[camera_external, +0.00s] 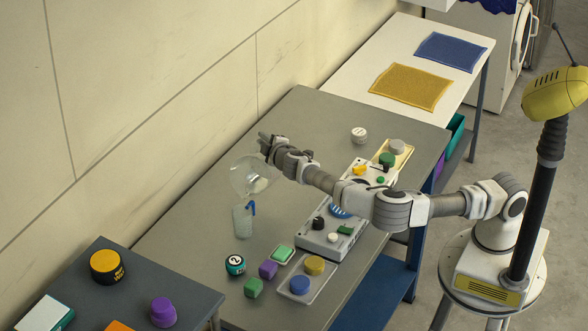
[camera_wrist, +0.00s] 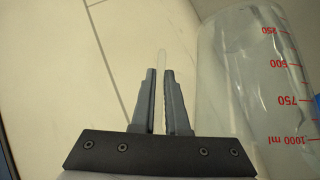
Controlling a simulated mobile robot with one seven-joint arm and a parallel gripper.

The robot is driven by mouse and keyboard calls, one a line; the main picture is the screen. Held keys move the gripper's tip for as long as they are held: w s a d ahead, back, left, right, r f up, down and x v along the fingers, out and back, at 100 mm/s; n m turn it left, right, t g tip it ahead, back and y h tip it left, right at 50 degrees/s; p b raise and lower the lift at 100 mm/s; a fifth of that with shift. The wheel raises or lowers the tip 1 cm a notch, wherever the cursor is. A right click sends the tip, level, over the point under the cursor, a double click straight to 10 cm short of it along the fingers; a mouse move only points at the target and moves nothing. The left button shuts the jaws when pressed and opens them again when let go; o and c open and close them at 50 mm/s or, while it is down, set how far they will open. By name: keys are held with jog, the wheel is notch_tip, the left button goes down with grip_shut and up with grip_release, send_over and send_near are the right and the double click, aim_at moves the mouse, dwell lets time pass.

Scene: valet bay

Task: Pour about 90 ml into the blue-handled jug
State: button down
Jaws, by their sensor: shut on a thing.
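My gripper (camera_external: 265,145) is shut on a large clear measuring jug (camera_external: 250,176) and holds it tilted above the table. In the wrist view my fingers (camera_wrist: 162,80) close on a thin clear part, which looks like its handle. The clear measuring jug (camera_wrist: 245,85) fills the right of that view, with red marks from 250 to 1000 ml. The blue-handled jug (camera_external: 242,222), small and translucent, stands upright on the table just below the held jug. I cannot tell the liquid level in either jug, and no stream is clearly visible.
On the grey table (camera_external: 190,232) stand a teal-and-black tub (camera_external: 235,265), purple and green blocks, a tray (camera_external: 312,285) with yellow and blue pieces, and a white panel (camera_external: 325,240). A white round tub (camera_external: 359,134) stands farther back. The wall runs close along the left.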

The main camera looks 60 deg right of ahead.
aim_at(257, 140)
jog(key=shift+s+a+r+n+h, duration=0.1)
jog(key=shift+a+r+n+h, duration=0.25)
jog(key=shift+a+r, duration=0.35)
dwell(0.7)
jog(key=shift+s+a+r+n+t+h+b, duration=0.1)
jog(key=shift+a+r+n+t+h+b, duration=0.2)
jog(key=shift+a+b, duration=0.35)
jog(key=shift+s+a+r+n+t+h+b, duration=0.1)
jog(key=shift+a+r+n+t+h+b, duration=0.1)
jog(key=shift+a+r+b, duration=0.4)
dwell(1.7)
